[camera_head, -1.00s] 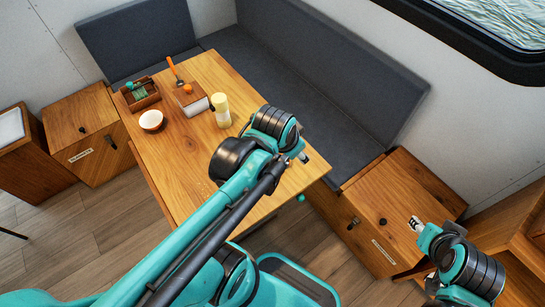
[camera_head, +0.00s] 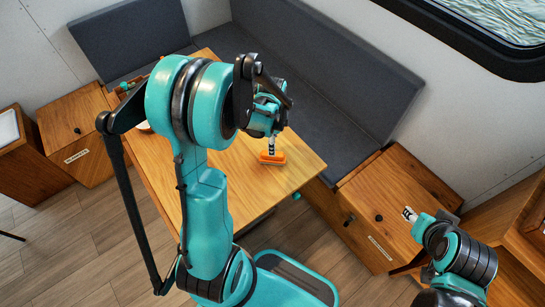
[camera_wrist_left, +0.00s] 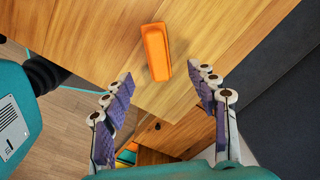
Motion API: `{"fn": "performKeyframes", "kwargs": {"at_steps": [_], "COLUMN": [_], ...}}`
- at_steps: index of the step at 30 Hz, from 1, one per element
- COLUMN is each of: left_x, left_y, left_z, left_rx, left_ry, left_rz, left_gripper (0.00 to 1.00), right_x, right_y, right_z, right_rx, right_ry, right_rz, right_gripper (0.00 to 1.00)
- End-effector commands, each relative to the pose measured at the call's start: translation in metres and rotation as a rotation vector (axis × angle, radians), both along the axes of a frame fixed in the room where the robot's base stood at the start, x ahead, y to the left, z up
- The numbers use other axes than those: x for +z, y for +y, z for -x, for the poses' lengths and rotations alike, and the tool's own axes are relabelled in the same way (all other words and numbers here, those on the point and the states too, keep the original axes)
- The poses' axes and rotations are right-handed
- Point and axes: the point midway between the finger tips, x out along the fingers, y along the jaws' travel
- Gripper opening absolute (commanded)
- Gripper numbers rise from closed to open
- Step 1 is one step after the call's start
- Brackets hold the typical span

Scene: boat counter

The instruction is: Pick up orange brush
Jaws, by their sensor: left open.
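The orange brush (camera_head: 272,157) lies on the wooden table near its right end. In the left wrist view the brush (camera_wrist_left: 156,52) shows as a long orange block, ahead of the fingertips. Bristles cannot be made out. My left gripper (camera_wrist_left: 161,78) is open and empty, its two purple-padded fingers spread wide. In the head view my left gripper (camera_head: 271,146) is just over the brush and hides part of it. My right gripper (camera_head: 409,214) is off to the right, away from the table; its jaws are too small to read.
The wooden table (camera_head: 235,170) is largely hidden by my left arm, including most items at its far left end. A grey bench (camera_head: 330,100) runs along the table's back side. A wooden cabinet (camera_head: 385,190) stands at right. The table around the brush is clear.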

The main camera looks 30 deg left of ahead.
Motion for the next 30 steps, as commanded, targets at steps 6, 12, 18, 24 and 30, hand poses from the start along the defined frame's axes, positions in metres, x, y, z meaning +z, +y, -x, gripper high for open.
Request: {"fn": "performKeyframes", "kwargs": {"at_steps": [6, 12, 18, 24, 30], "left_x": [-0.021, -0.043, -0.067, -0.092, -0.091], "left_y": [0.005, 0.004, 0.001, 0.000, 0.001], "left_z": [-0.001, -0.001, 0.000, 0.001, 0.001], "left_rx": [-0.054, -0.054, -0.054, -0.053, -0.053], "left_ry": [0.028, 0.027, 0.027, 0.027, 0.027], "left_rz": [0.006, 0.006, 0.006, 0.006, 0.006], "left_gripper": [0.59, 0.59, 0.59, 0.59, 0.59], "right_x": [-0.003, -0.012, -0.026, -0.036, -0.035], "right_y": [0.000, 0.000, 0.000, 0.000, 0.000], "right_z": [0.000, 0.000, 0.000, 0.000, 0.000], "right_rx": [0.000, 0.000, 0.000, 0.000, 0.000], "right_ry": [0.000, 0.000, 0.000, 0.000, 0.000], "right_rz": [0.000, 0.000, 0.000, 0.000, 0.000], "right_gripper": [0.40, 0.40, 0.40, 0.40, 0.40]}}
